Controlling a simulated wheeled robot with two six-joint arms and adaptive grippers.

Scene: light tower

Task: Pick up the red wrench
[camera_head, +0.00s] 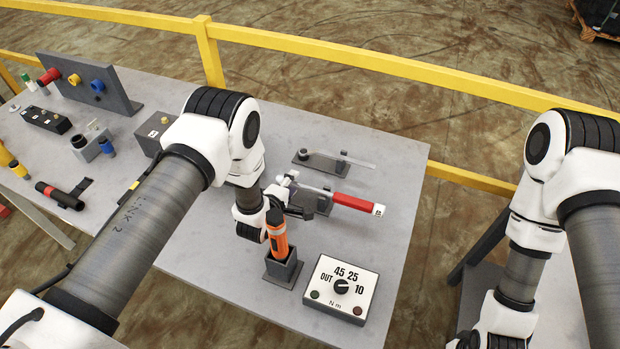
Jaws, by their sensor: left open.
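The red wrench (352,202) lies on the grey table in a low dark cradle. Its red handle points right and ends in a white tip with small dark marks. Its grey shaft runs left toward my left gripper (284,192). My left gripper is open at the shaft's left end, above the table. My wrist and the gripper body hide the wrench's head, and I cannot tell whether the fingers touch it. My right arm comes down at the right, and its gripper is cut off below the frame.
An orange and black tool (277,236) stands upright in a dark square holder (283,269), close by my left wrist. A white dial box (341,289) sits right of it. A second grey tool (334,161) lies behind the wrench. Yellow railing (370,64) runs behind the table.

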